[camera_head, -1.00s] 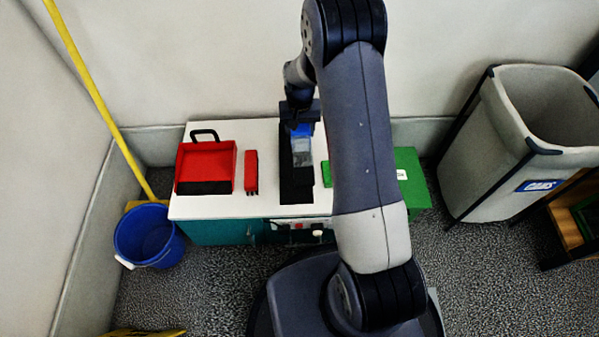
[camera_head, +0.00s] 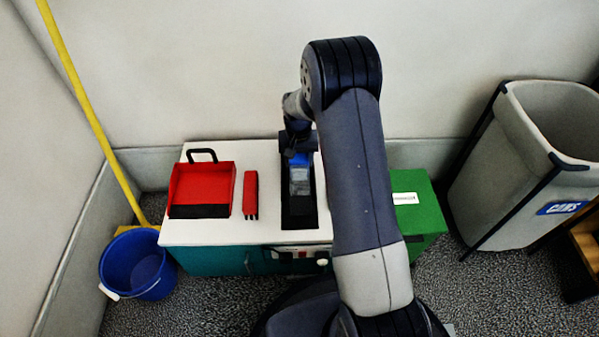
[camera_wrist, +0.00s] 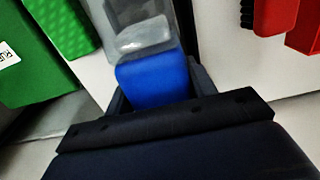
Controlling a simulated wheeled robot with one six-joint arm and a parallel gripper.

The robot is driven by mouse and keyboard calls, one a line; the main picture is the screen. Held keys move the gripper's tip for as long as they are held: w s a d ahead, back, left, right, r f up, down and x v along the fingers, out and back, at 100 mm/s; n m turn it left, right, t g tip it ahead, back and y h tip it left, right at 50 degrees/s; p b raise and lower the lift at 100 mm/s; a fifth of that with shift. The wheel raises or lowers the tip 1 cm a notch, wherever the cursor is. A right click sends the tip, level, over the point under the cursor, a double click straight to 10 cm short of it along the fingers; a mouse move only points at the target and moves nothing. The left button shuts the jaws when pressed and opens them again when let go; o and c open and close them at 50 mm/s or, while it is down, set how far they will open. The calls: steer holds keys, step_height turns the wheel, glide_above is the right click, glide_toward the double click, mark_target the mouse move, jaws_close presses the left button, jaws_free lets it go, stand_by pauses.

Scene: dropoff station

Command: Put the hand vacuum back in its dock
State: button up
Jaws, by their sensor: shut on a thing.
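The hand vacuum has a blue body (camera_head: 300,158) and a clear grey front (camera_head: 300,183). It lies along the black dock (camera_head: 299,215) on the white cabinet top; I cannot tell whether it is fully seated. My gripper (camera_head: 298,148) is shut on the blue end of the vacuum from the back side. In the wrist view my gripper (camera_wrist: 155,98) has its fingers on both sides of the blue body (camera_wrist: 153,78), with the clear part (camera_wrist: 138,28) beyond. My arm hides the cabinet's right part.
A red dustpan (camera_head: 203,185) and a red brush (camera_head: 251,193) lie left of the dock. A green box (camera_head: 420,205) stands right. A blue bucket (camera_head: 138,265), yellow pole (camera_head: 85,100) and grey bin (camera_head: 525,185) stand around the cabinet.

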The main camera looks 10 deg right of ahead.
mark_target(299, 167)
step_height(299, 167, down, 4)
steer(key=shift+w+b, duration=0.1)
steer(key=shift+b, duration=0.75)
steer(key=shift+w+f, duration=0.2)
steer(key=shift+f, duration=0.05)
steer(key=shift+a+f, duration=0.1)
steer(key=o, duration=1)
steer(key=shift+s+f, duration=0.1)
steer(key=shift+o, duration=0.2)
step_height(299, 167, up, 12)
steer(key=p, duration=0.4)
steer(key=shift+r, duration=0.2)
